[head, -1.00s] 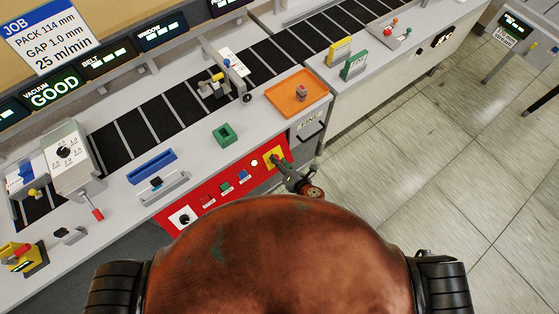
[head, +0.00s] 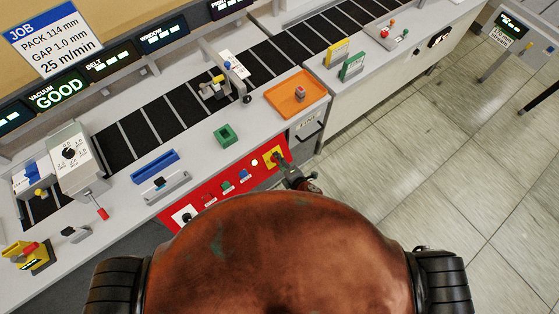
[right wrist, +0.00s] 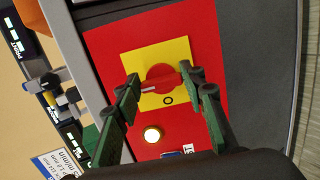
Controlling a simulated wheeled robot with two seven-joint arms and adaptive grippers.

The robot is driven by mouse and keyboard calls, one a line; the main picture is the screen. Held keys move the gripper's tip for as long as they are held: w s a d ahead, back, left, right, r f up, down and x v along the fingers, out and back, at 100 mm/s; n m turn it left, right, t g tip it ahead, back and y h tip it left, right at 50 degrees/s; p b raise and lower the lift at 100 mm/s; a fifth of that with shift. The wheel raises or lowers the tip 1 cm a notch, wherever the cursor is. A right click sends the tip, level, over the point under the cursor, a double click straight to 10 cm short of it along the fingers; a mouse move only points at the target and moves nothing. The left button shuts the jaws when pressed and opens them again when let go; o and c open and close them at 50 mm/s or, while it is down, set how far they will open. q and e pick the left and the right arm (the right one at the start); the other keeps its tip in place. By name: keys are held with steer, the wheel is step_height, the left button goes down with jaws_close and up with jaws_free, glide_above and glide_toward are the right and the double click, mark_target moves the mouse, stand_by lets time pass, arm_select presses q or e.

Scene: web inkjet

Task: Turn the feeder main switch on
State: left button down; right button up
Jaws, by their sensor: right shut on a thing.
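The feeder main switch is a red rotary knob (right wrist: 160,77) on a yellow square plate (right wrist: 181,52), set in the red front panel (right wrist: 110,42). A white line crosses the knob, and an "O" mark is on the plate beside it. My right gripper (right wrist: 166,88) has its green fingers either side of the knob and is shut on it. In the head view the right gripper (head: 282,161) is at the yellow plate (head: 269,154) and largely covers the knob. My left gripper is not in view.
A lit round lamp (right wrist: 152,134) is close to the plate. Coloured buttons and a dial (head: 184,216) line the panel. An orange tray (head: 313,86) and a green holder (head: 227,134) stand on the bench above. Open tiled floor lies at the right.

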stand_by(0.4)
steer(key=o, duration=1.2)
steer(key=shift+c, duration=0.2)
steer(key=v, duration=1.2)
steer(key=shift+f, duration=0.15)
